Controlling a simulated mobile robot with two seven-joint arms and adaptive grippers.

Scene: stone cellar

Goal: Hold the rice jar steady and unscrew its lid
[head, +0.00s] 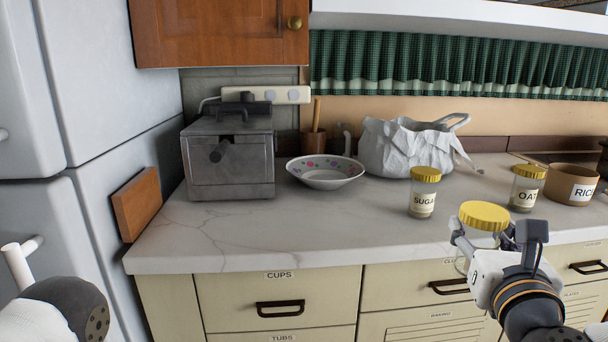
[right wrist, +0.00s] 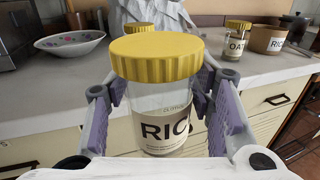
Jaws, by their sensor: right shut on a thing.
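The rice jar (head: 478,241) is clear with a pale label and a ribbed yellow lid (head: 484,214). My right gripper (head: 490,240) is shut around the jar's body, which is upright in front of the counter's edge. In the right wrist view, the purple-padded fingers (right wrist: 157,112) flank the jar (right wrist: 152,100) below its lid (right wrist: 155,55), and part of the label reads "RIC". The lid sits level on the jar's top, and nothing touches it. Only a link of my left arm shows at the lower left of the head view; the left gripper is out of frame.
The counter (head: 300,232) holds a sugar jar (head: 423,200), an oat jar (head: 526,194), a tan rice container (head: 571,186), a bowl (head: 326,180), a white bag (head: 400,152) and a metal appliance (head: 230,160). The counter's front middle is clear. A fridge (head: 90,100) stands left.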

